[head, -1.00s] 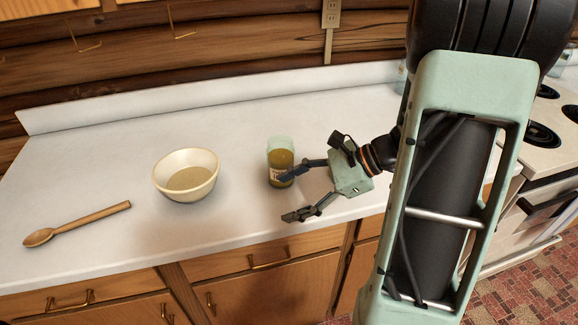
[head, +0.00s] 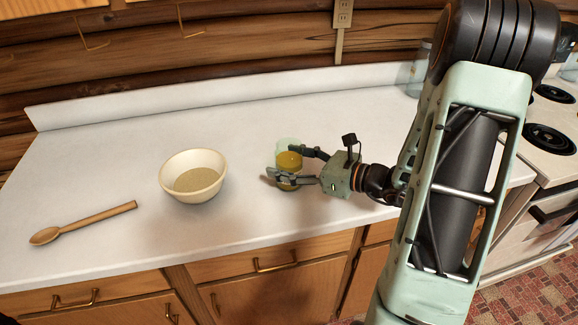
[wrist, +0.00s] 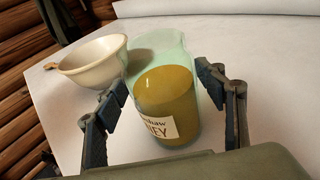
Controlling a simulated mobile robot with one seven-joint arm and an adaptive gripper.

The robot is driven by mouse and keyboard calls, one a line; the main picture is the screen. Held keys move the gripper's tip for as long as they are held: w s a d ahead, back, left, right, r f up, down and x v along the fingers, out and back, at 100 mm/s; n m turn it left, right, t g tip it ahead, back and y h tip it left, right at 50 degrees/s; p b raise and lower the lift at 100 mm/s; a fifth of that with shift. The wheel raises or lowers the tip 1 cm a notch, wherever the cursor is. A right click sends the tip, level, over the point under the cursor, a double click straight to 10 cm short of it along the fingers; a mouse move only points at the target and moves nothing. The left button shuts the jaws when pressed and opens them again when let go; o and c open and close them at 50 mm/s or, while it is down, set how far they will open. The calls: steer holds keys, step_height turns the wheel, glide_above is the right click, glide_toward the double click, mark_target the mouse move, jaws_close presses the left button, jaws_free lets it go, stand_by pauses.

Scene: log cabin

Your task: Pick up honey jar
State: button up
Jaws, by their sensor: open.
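The honey jar (head: 289,161) stands upright on the white counter, a glass jar with amber honey in its lower part. In the wrist view the jar (wrist: 165,95) shows a white label with part of the word "honey". My gripper (head: 279,163) is open and comes at the jar from the right, one finger on the far side and one on the near side. In the wrist view its fingers (wrist: 172,90) stand to the left and right of the jar. I cannot tell whether either finger touches the glass. The near finger hides part of the jar in the head view.
A wooden spoon (head: 84,222) lies farther left on the counter (head: 110,165). A stove (head: 550,139) is at the right. The counter behind the jar is clear.

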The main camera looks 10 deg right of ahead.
steer(key=x, duration=0.5)
steer(key=shift+w+d+f, duration=0.1)
steer(key=shift+w, duration=0.1)
steer(key=shift+c, duration=0.2)
jaws_close()
stand_by(0.5)
